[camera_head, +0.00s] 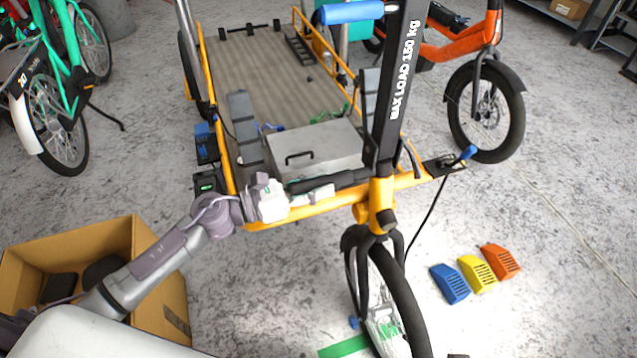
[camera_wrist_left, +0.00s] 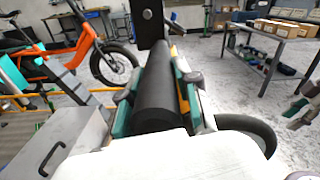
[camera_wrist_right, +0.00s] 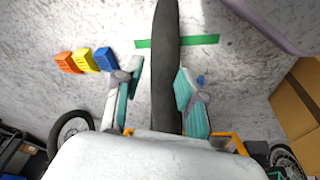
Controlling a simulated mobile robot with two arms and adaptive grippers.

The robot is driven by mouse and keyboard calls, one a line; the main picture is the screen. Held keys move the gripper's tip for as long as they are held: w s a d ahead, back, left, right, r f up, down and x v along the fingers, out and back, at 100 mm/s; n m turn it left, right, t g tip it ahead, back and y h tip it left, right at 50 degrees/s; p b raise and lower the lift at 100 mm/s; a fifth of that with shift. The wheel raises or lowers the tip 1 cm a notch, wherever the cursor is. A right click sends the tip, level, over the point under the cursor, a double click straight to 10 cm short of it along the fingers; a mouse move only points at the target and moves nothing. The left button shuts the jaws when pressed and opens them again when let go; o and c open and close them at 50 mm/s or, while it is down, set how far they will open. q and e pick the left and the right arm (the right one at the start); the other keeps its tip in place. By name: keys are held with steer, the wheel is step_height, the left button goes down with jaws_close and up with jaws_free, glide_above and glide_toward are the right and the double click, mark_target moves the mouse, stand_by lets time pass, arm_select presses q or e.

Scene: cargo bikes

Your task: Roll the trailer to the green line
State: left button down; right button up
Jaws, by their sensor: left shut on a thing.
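The trailer (camera_head: 262,75) has a yellow frame, a grey bed and an upright black post marked MAX LOAD 150 kg. Its front wheel (camera_head: 399,296) points toward me. The green line (camera_head: 343,347) lies on the floor at the bottom edge, partly hidden by the wheel. In the right wrist view the tyre (camera_wrist_right: 165,70) crosses over the green line (camera_wrist_right: 200,40). My left gripper (camera_head: 284,198) is shut on a black bar (camera_wrist_left: 157,88) at the trailer's front. My right gripper (camera_wrist_right: 157,88) is open, its fingers on either side of the tyre; it is not visible in the head view.
A grey box (camera_head: 312,147) sits on the trailer bed. Blue, yellow and orange wedges (camera_head: 477,273) stand on the floor right of the wheel. A cardboard box (camera_head: 150,250) is at lower left. An orange bike (camera_head: 487,100) and a green bike (camera_head: 60,110) stand behind.

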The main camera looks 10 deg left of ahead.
arm_select(q)
steer(key=shift+s+d+f, duration=0.1)
steer(key=shift+s+d, duration=0.35)
steer(key=shift+s, duration=0.1)
steer(key=c, duration=0.8)
jaws_free()
steer(key=shift+s, duration=0.1)
steer(key=shift+s+a, duration=0.1)
steer(key=shift+a, duration=0.35)
steer(key=v, duration=1.1)
steer(key=shift+s, duration=0.2)
